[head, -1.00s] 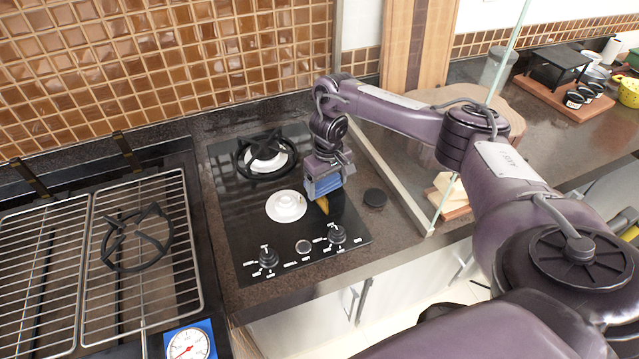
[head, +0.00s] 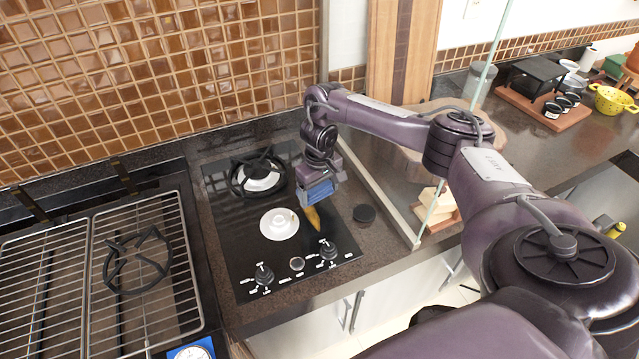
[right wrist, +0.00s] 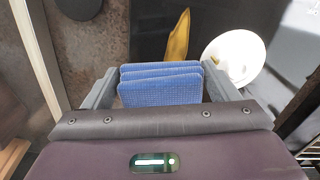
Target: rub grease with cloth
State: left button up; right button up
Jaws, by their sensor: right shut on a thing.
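My right gripper (head: 319,189) is shut on a blue folded cloth (head: 316,194), low above the black cooktop (head: 225,213). The cloth also shows in the right wrist view (right wrist: 160,88), gripped between both fingers with its layered edges visible. A yellow-brown grease patch (head: 313,217) lies on the cooktop just below and in front of the cloth, right of the white burner. In the right wrist view the grease (right wrist: 178,38) shows beyond the cloth. The cloth seems apart from the surface, but the exact gap is hard to tell. My left gripper is not in view.
A white burner (head: 279,224) without a grate sits beside the grease. Another burner has a black grate (head: 258,178). Knobs (head: 327,250) line the front. A black cap (head: 364,213) lies right of the cooktop. A glass panel stands farther right; a grill rack (head: 137,270) is left.

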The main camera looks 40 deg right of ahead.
aim_at(319, 188)
jog(key=shift+r+p, duration=0.6)
jog(key=shift+r, duration=0.25)
jog(key=shift+r+p, duration=0.85)
jog(key=shift+p, duration=0.2)
jog(key=shift+r, duration=0.65)
jog(key=shift+w+a, duration=0.1)
